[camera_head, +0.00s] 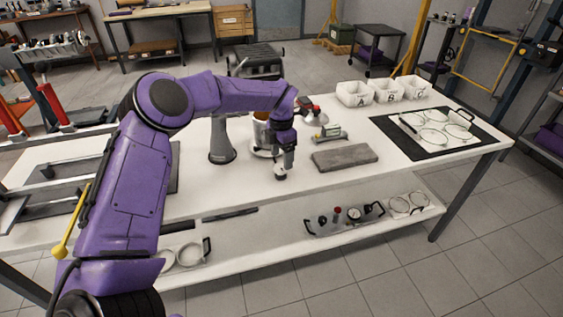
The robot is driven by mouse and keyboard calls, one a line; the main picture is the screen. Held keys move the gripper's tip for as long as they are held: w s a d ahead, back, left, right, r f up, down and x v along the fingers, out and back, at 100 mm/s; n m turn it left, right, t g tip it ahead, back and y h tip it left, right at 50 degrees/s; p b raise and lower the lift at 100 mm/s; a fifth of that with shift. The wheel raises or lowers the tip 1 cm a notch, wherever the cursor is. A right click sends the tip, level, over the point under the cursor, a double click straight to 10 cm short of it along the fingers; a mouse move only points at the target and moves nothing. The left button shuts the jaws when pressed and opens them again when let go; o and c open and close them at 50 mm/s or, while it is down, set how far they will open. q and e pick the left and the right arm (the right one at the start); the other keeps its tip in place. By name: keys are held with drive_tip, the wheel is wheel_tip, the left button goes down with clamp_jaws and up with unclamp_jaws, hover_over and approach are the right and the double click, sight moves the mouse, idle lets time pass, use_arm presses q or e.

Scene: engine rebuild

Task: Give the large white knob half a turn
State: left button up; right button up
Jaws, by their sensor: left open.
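My left arm comes in from the left and reaches over the white workbench. My left gripper (284,161) points down above the near middle of the bench and is open. A small whitish round piece (280,173) shows right at its fingertips. It may be the large white knob, but it is too small and too covered to be sure. I cannot tell whether the fingers touch it. My right gripper is not in view.
A grey cone-shaped stand (222,142) and a brownish can-like part (261,131) stand close behind the gripper. A grey slab (344,157) lies to its right. White bins (354,94) and a black mat (392,133) with rings are farther right. The front bench edge is clear.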

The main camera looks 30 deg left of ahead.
sight(281, 166)
use_arm(q)
wheel_tip(281, 166, down, 4)
drive_tip(key=shift+r, duration=0.25)
drive_tip(key=c, duration=1.1)
drive_tip(key=shift+o, duration=0.2)
